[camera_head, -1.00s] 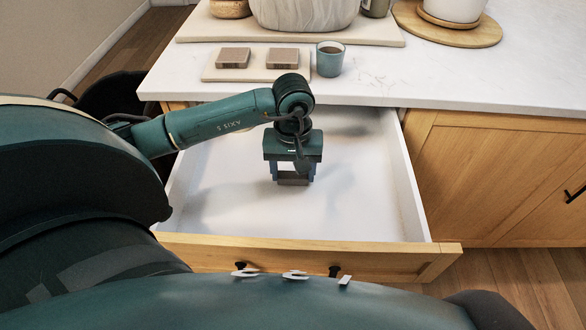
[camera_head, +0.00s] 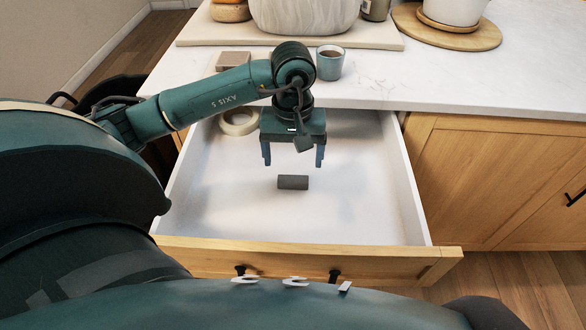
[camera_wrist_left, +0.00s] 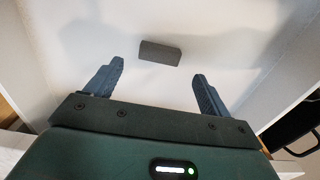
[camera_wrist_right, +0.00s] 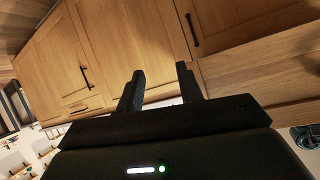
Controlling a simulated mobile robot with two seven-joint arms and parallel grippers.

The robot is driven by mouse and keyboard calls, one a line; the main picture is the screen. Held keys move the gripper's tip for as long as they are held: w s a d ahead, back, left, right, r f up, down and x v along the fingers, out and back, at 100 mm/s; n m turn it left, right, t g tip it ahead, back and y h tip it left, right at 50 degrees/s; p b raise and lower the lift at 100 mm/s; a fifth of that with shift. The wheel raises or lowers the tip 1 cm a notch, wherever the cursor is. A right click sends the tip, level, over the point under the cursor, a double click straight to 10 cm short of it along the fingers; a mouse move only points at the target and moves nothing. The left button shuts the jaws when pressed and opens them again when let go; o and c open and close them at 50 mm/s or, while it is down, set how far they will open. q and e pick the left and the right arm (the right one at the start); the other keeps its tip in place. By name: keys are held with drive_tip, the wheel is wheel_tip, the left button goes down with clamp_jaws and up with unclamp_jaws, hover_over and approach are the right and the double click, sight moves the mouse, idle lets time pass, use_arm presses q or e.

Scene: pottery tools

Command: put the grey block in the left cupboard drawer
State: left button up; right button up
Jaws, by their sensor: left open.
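The grey block (camera_head: 293,182) lies on the white floor of the open drawer (camera_head: 220,205), near its middle. It also shows in the left wrist view (camera_wrist_left: 160,52), beyond and between the fingertips. My left gripper (camera_head: 292,163) is open and empty, above the block and apart from it, with its fingers pointing down. My right gripper (camera_wrist_right: 160,80) shows only in the right wrist view. Its two fingers stand apart with nothing between them, facing wooden cupboard fronts.
A cream ring (camera_head: 239,122) lies in the drawer's back left corner. On the white counter (camera_head: 420,75) stand a teal cup (camera_head: 330,62), a small brown block (camera_head: 233,61), a large pale pot (camera_head: 305,12) and a plant pot on a round board (camera_head: 440,32). The drawer's right side is clear.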

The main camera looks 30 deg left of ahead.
sight(293, 180)
use_arm(q)
wheel_tip(293, 180, up, 6)
drive_tip(key=shift+d, duration=0.1)
idle(0.7)
